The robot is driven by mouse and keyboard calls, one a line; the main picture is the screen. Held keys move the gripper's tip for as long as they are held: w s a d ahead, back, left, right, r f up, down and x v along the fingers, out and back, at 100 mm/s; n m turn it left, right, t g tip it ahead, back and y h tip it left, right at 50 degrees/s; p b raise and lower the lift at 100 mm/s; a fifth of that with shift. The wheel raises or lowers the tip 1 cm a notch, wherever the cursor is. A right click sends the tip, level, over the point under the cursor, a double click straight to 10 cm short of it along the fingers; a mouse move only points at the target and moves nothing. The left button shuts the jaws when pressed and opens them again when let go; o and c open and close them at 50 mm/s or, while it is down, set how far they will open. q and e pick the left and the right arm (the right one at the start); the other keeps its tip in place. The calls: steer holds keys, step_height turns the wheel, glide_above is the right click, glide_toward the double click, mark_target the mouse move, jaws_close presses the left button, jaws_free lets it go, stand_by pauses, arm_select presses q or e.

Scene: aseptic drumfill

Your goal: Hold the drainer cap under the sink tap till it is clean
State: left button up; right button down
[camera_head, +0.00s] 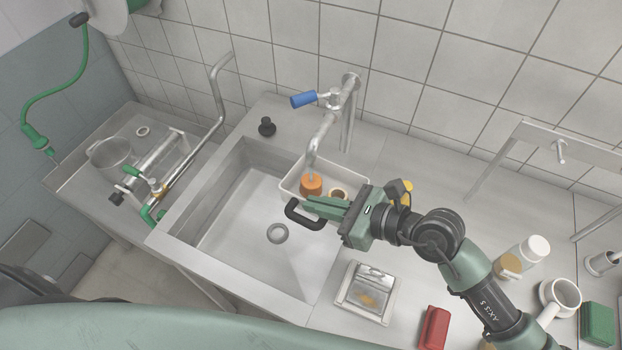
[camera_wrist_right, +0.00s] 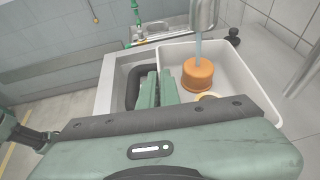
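An orange cap (camera_head: 311,184) lies in a white basin (camera_head: 291,184) under the sink tap (camera_head: 320,134). In the right wrist view, water runs from the tap (camera_wrist_right: 203,14) onto the orange cap (camera_wrist_right: 197,75). The basin (camera_wrist_right: 246,70) is at the back right corner of the sink (camera_head: 215,215). My right gripper (camera_head: 318,205) is at the basin's near side, beside a black U-shaped handle (camera_head: 292,212). Its green fingers (camera_wrist_right: 158,88) are close together; whether they grip the rim or handle is hidden.
A black knob (camera_head: 267,126) stands behind the sink. A small tray (camera_head: 342,302), a red block (camera_head: 434,328), a white-lidded jar (camera_head: 535,248) and a white mug (camera_head: 560,296) are on the right counter.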

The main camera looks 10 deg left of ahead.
steer(key=s+d+b, duration=0.2)
steer(key=s+d, duration=0.5)
steer(key=d, duration=0.3)
steer(key=shift+s, duration=0.35)
steer(key=shift+w, duration=0.1)
stand_by(0.5)
steer(key=w+d+r+m+t+h+b, duration=0.1)
steer(key=w+d, duration=0.3)
steer(key=d, duration=0.4)
steer(key=w+d+r+m+t+h+b, duration=0.1)
steer(key=w+d+r+m+t, duration=0.2)
steer(key=d, duration=0.5)
steer(key=shift+w+d+r, duration=0.25)
steer(key=shift+w+r, duration=0.3)
steer(key=shift+r, duration=0.15)
